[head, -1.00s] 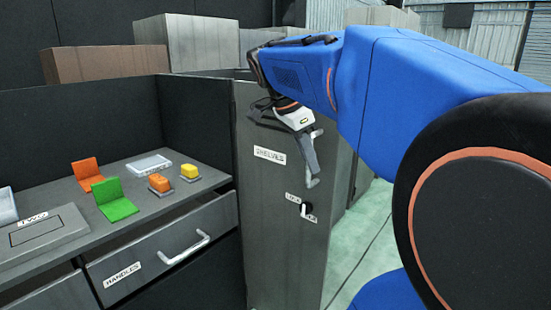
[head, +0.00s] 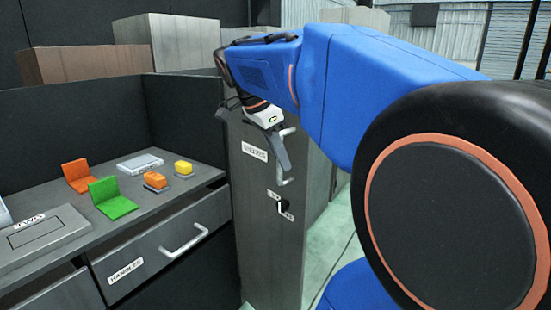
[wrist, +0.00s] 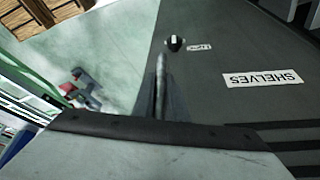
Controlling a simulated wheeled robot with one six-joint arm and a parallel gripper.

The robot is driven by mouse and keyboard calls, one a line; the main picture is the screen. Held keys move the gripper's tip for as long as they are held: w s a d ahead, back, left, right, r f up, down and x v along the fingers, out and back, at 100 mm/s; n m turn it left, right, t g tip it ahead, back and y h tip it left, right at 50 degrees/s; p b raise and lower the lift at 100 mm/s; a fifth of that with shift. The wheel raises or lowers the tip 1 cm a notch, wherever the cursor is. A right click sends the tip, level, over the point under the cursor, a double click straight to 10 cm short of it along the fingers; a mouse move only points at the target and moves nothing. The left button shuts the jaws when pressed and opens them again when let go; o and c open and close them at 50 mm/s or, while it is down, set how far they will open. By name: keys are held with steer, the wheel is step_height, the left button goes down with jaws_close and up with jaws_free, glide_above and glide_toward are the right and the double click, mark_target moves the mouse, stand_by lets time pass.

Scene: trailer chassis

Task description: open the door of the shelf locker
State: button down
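The shelf locker is a tall grey cabinet with a door (head: 262,235) that looks closed. The door carries a SHELVES label (head: 255,151), which appears upside down in the wrist view (wrist: 262,78). A vertical bar handle (head: 286,181) is near the door's right edge. A dark lock knob (head: 283,206) sits below it; it also shows in the wrist view (wrist: 174,43). My gripper (head: 284,162) points down along the handle, overlapping it in the head view. In the wrist view the handle bar (wrist: 160,82) lines up with my fingers (wrist: 163,105). Contact and finger gap are unclear.
Left of the locker is a workbench with a HANDLES drawer (head: 155,250), an orange holder (head: 77,176), a green holder (head: 112,198), a grey case (head: 45,230) and small blocks. Boxes (head: 170,40) stand behind. Green floor (head: 340,260) is open to the right.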

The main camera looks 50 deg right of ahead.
steer(key=c, duration=1.8)
jaws_free()
steer(key=shift+o, duration=0.2)
steer(key=v, duration=1.7)
steer(key=shift+r, duration=0.2)
steer(key=s+a+f+n+t+y, duration=0.1)
steer(key=a+f+n, duration=0.4)
steer(key=f, duration=0.7)
steer(key=s+a+f+n+t+y, duration=0.1)
steer(key=s+a+f+n+t, duration=0.2)
steer(key=a+f+n, duration=0.3)
steer(key=s+a+f+n+t+y, duration=0.2)
steer(key=a+f+n, duration=0.3)
steer(key=f+n, duration=0.6)
step_height(320, 180, down, 8)
steer(key=shift+s+a+r+n+t, duration=0.1)
steer(key=shift+s+a+n+t, duration=0.1)
steer(key=shift+s+n+t, duration=0.1)
